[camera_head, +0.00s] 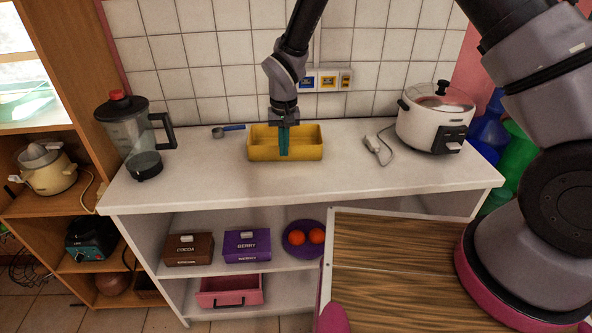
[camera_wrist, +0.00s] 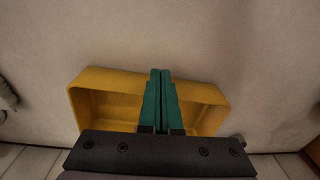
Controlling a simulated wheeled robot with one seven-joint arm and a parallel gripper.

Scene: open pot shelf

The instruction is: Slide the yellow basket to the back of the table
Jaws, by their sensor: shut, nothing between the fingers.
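The yellow basket (camera_head: 304,148) is an open rectangular tub standing upright on the white table (camera_head: 200,180), around the middle of its length and towards the wall side. It also shows in the wrist view (camera_wrist: 110,80), its long side across the picture. My gripper (camera_head: 284,153) points down at the basket with its teal fingers closed together and empty. In the wrist view the fingertips (camera_wrist: 160,74) overlap the basket's long wall. I cannot tell whether they touch it. My gripper's dark body hides part of the basket in the wrist view.
A blender (camera_head: 130,130) stands at the table's left end and a white rice cooker (camera_head: 435,117) at its right. A blue-handled scoop (camera_head: 228,130) and a white plug with cord (camera_head: 372,143) flank the basket. The tiled wall (camera_head: 210,60) rises behind. The table's front is clear.

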